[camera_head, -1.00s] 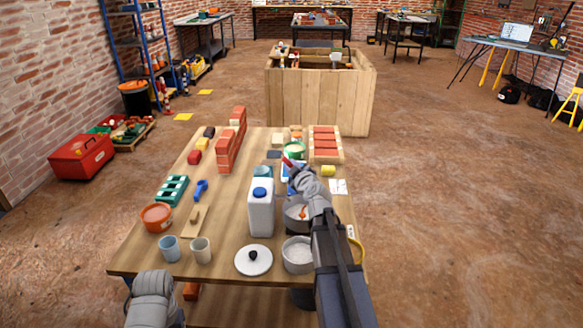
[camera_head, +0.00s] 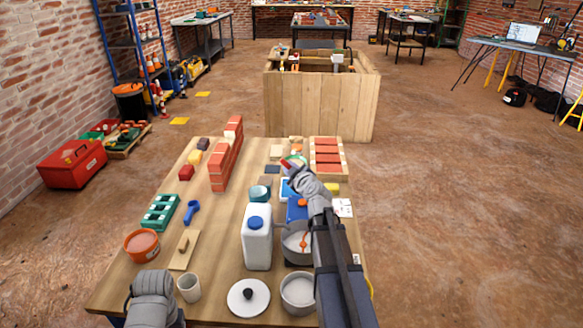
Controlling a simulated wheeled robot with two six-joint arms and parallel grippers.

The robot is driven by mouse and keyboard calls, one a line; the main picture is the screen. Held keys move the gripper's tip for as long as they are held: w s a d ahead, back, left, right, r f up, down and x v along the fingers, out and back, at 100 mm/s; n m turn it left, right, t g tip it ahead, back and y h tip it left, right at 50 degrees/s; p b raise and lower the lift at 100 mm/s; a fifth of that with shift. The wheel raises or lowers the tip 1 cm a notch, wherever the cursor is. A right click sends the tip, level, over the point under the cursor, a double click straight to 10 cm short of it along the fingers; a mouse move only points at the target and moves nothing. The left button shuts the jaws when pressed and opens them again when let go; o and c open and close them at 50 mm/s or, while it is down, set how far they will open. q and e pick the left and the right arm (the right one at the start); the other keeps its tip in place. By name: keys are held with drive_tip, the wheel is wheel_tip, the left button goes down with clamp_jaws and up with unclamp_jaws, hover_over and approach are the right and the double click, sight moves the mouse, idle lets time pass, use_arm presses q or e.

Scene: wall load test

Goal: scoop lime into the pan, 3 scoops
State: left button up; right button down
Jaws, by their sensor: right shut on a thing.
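A green-rimmed tub (camera_head: 300,159) with pale contents stands near the far end of the table, partly behind my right gripper (camera_head: 290,168). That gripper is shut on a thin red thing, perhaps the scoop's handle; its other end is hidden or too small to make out. A grey pan (camera_head: 289,254) with a side handle stands nearer, left of my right arm, with an orange-red thing in it. My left gripper (camera_head: 152,296) is low at the left over the near table edge. Its fingers cannot be made out.
A white jug with a blue cap (camera_head: 257,243) stands left of the pan. A grey pot (camera_head: 298,288), a white lid (camera_head: 248,297) and a cup (camera_head: 189,287) are near the front edge. A low brick wall (camera_head: 226,160) and a tray of bricks (camera_head: 343,160) flank the far end.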

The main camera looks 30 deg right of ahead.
drive_tip(key=shift+s+a+r+y+p, duration=0.15)
drive_tip(key=shift+a+r+y+p, duration=0.2)
drive_tip(key=shift+r, duration=0.1)
drive_tip(key=s+a+n+g+y+p, duration=0.1)
drive_tip(key=s+a+g+y+p, duration=0.3)
drive_tip(key=s+g+p, duration=0.7)
drive_tip(key=a+p, duration=0.2)
drive_tip(key=p, duration=0.2)
drive_tip(key=shift+a+r+n+g, duration=0.3)
drive_tip(key=shift+r+g, duration=0.05)
drive_tip(key=shift+g, duration=0.05)
drive_tip(key=shift+y, duration=0.25)
